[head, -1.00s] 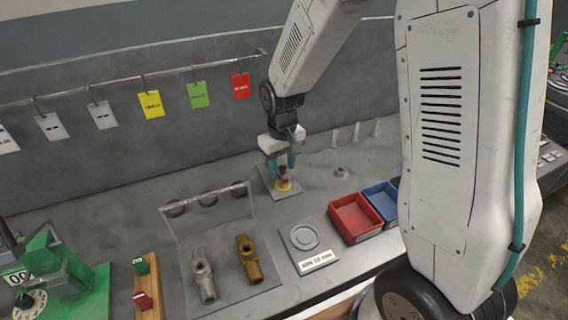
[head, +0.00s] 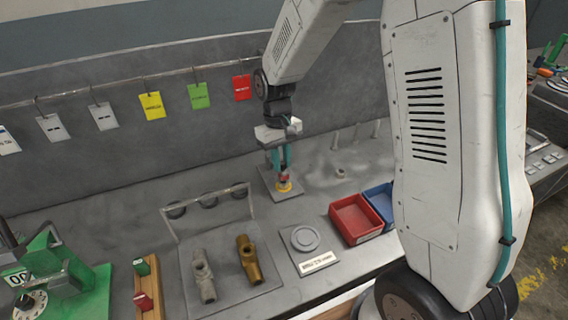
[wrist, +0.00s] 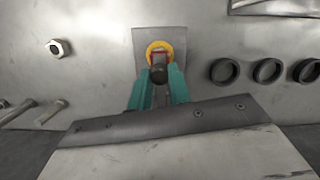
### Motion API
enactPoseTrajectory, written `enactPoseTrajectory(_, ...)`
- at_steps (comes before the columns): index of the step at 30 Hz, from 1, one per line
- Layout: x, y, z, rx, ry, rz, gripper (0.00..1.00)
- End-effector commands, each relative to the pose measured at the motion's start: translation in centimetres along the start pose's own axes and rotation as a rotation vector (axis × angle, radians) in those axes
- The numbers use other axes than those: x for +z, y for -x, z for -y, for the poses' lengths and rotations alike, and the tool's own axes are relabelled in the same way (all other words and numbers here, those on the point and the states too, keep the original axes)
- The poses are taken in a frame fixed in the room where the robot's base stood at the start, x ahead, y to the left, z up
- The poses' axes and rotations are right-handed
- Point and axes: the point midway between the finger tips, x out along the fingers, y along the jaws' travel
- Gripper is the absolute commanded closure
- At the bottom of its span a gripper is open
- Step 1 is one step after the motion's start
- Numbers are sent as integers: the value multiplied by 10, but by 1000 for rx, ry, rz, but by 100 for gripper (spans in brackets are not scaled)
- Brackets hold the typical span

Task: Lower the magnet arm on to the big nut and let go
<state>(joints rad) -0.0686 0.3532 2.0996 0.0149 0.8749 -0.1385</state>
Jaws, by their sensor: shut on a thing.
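The magnet arm (head: 283,178) is a small dark, red and yellow piece. Its yellow round foot stands over a grey square plate (head: 270,180) at the back of the bench. In the wrist view the magnet arm (wrist: 158,68) shows its dark end towards me. My gripper (head: 282,162) has teal fingers shut on its upper part; they also show in the wrist view (wrist: 158,88). The big nut (head: 340,173) lies apart, to the right of the plate; in the wrist view the nut (wrist: 59,47) is at upper left. Whether the yellow foot touches the plate is hard to tell.
Upright pegs (head: 356,138) stand behind the nut. Red (head: 355,218) and blue (head: 381,200) bins stand in front of it. A rack with dark rings (head: 208,199) and two pipe fittings are left of my gripper. Bench around the nut looks clear.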

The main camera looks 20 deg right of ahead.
Motion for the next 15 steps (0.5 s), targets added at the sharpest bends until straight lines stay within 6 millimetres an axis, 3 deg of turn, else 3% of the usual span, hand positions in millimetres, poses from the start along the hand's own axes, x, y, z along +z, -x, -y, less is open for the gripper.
enactPoseTrajectory(3,-4,8,-2,-12,0,66,100)
enactPoseTrajectory(15,-20,29,-5,-9,0,53,100)
